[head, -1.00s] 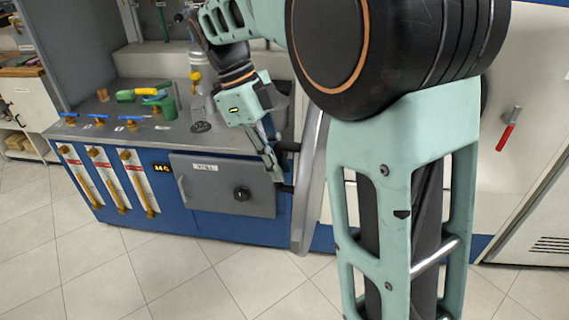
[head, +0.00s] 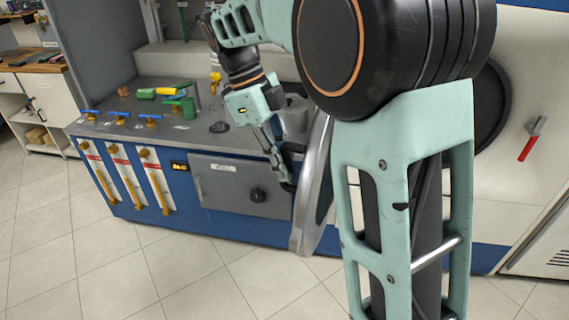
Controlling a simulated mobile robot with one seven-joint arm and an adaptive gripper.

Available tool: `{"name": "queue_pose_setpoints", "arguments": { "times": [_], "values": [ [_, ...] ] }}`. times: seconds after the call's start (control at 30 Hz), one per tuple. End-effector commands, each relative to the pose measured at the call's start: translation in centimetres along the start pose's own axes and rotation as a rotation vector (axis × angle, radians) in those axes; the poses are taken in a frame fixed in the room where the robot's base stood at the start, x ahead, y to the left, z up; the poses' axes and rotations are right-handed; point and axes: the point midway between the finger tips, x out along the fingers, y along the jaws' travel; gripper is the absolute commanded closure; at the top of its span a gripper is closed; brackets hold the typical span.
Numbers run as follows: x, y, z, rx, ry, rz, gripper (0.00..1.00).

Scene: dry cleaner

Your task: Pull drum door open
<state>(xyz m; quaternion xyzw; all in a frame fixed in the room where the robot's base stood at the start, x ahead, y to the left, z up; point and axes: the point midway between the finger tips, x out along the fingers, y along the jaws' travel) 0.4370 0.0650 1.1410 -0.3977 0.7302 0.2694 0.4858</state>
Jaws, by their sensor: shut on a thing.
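The drum door (head: 314,200) is seen nearly edge-on as a thick silver ring, swung out from the white machine front; my arm hides much of it. The round dark drum opening (head: 489,108) shows partly behind my arm at the right. My gripper (head: 283,171) is at the left face of the door, fingers pointing down. It is shut on the dark door handle (head: 290,186), which is small and partly covered by the fingers.
Left of the door stands a blue cabinet (head: 240,226) with a grey panel door (head: 235,192), yellow gauges and blue valves. A green and yellow spray bottle (head: 165,92) lies on its top. A red-handled lever (head: 530,140) is at right. The tiled floor in front is clear.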

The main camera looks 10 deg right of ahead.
Motion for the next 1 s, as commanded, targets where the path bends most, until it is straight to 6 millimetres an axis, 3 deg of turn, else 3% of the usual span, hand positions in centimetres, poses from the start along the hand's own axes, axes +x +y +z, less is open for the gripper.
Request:
{"name": "queue_pose_setpoints", "arguments": {
  "times": [0.1, 0.13, 0.3, 0.67, 1.0],
  "values": [
    [0.0, 0.1, 0.1, -0.001, -0.001, 0.001, 1.0],
    [0.0, 0.1, 0.1, -0.001, -0.001, 0.001, 0.85],
    [0.0, 0.1, 0.0, -0.001, 0.0, 0.001, 0.7],
    [-0.6, 0.0, 0.0, 0.0, 0.0, 0.0, 0.7],
    [-6.1, 0.0, 0.1, 0.001, -0.003, -0.001, 0.7]
  ]
}}
